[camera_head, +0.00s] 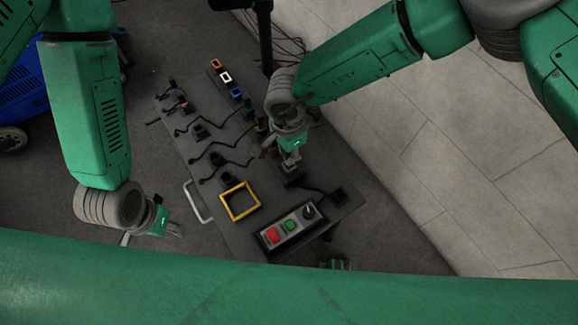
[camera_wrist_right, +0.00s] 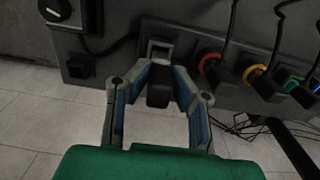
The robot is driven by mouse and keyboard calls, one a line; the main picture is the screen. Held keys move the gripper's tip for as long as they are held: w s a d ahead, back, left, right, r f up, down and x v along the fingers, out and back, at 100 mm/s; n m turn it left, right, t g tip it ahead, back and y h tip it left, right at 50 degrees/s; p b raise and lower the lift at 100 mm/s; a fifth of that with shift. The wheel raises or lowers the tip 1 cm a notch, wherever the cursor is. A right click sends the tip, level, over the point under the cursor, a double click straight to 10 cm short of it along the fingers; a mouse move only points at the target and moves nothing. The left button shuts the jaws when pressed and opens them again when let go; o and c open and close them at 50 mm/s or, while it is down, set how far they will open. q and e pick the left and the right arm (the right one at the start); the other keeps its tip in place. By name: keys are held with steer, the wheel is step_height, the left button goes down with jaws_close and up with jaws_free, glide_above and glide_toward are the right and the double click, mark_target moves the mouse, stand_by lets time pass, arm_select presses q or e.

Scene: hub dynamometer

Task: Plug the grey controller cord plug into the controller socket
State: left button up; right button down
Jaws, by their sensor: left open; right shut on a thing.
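My right gripper (camera_head: 289,160) is over the right part of the dark panel. In the right wrist view, its fingers (camera_wrist_right: 158,82) are shut on a dark plug (camera_wrist_right: 158,94). A grey square-framed socket (camera_wrist_right: 160,48) lies directly beyond the plug; I cannot tell whether the plug enters it. A dark block (camera_head: 290,178) shows just below the gripper in the head view. The controller box (camera_head: 268,244) with red and green buttons and a black knob sits at the panel's near edge. My left gripper (camera_head: 150,236) is open and empty, off the panel's left side.
The panel (camera_head: 222,172) carries several black plugs and cords, a yellow square frame (camera_head: 223,203) and small orange, white and blue frames. A pale handle (camera_head: 196,202) is on its left edge. Red-ringed (camera_wrist_right: 207,62) and yellow-ringed (camera_wrist_right: 254,73) connectors stand right of the plug.

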steer(key=shift+f, duration=0.2)
steer(key=shift+f+b, duration=0.85)
steer(key=shift+f, duration=0.4)
steer(key=c, duration=1.3)
jaws_free()
steer(key=shift+c, duration=0.2)
steer(key=shift+r, duration=0.1)
steer(key=shift+r, duration=0.25)
step_height(320, 180, up, 11)
steer(key=shift+r, duration=0.1)
